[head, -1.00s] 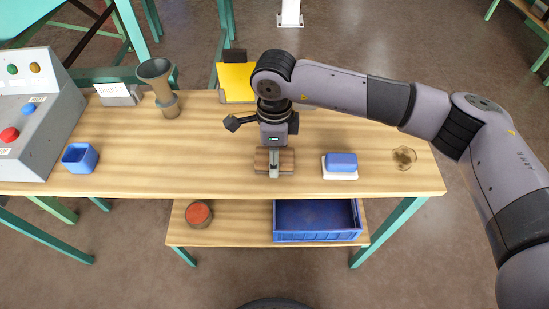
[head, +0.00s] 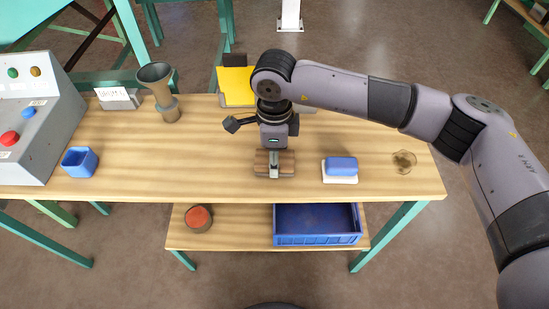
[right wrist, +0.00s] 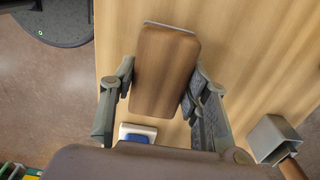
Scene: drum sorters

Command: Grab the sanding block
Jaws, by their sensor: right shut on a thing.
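The sanding block is a brown wooden block (head: 287,163) with a thin grey layer along one edge. It is near the front middle of the wooden table. In the right wrist view the block (right wrist: 165,70) lies between the two fingers of my right gripper (right wrist: 160,85). My right gripper (head: 274,163) points down from above and is shut on the block, one finger on each side. I cannot tell whether the block is clear of the tabletop. My left gripper is not in view.
A blue block on a white pad (head: 341,169) sits to the right, with a round brownish patch (head: 404,161) beyond it. A blue cup (head: 80,161), control box (head: 35,120) and funnel-shaped stand (head: 160,88) are left. A blue bin (head: 317,240) is on the lower shelf.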

